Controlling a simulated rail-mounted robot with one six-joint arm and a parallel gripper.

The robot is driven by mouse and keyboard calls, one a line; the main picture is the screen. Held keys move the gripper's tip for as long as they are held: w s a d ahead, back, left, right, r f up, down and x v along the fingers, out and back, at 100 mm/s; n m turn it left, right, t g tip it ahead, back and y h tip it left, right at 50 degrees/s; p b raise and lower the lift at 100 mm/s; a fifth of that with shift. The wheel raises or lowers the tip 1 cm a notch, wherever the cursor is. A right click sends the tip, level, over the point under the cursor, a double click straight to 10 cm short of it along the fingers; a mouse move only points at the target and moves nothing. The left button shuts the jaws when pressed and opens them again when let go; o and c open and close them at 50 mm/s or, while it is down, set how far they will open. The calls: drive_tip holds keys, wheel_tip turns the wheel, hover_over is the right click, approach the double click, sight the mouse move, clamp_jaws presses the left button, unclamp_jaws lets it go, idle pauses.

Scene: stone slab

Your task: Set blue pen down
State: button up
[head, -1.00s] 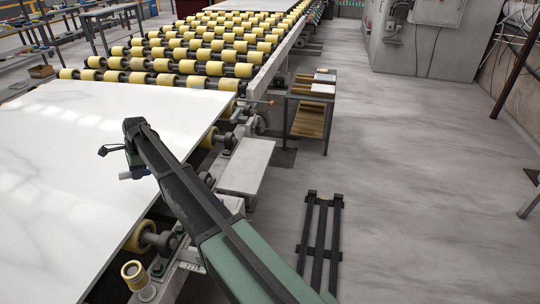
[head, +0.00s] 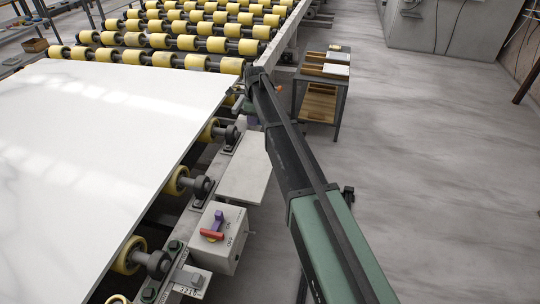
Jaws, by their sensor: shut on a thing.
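My gripper (head: 249,117) hangs below the far end of my arm, beside the right edge of the white stone slab. It is small and mostly hidden by the arm, and it is shut. A small bluish-purple patch shows there, too small to tell whether it is the blue pen. No other blue pen can be made out. The gripper is over the strip between the slab's edge and the small cart.
The white slab (head: 110,150) lies on yellow rollers (head: 131,255). A grey switch box (head: 228,252) with a red and purple handle stands at the slab's right side, next to a flat pale ledge (head: 245,165). A cart (head: 320,80) with trays stands beyond. Open floor lies right.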

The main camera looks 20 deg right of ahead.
sight(254, 161)
drive_tip(key=shift+a, duration=0.2)
drive_tip(key=shift+s+a+g+h, duration=0.1)
drive_tip(key=shift+a+g+h, duration=0.05)
drive_tip(key=shift+g+h, duration=0.15)
drive_tip(key=shift+f+b, duration=0.4)
wheel_tip(254, 161, down, 20)
drive_tip(key=b, duration=1.9)
drive_tip(key=shift+r+b, duration=0.1)
drive_tip(key=shift+b, duration=0.3)
drive_tip(key=shift+r+p, duration=0.3)
drive_tip(key=shift+f, duration=0.25)
drive_tip(key=o, duration=0.8)
drive_tip(key=shift+r, duration=0.1)
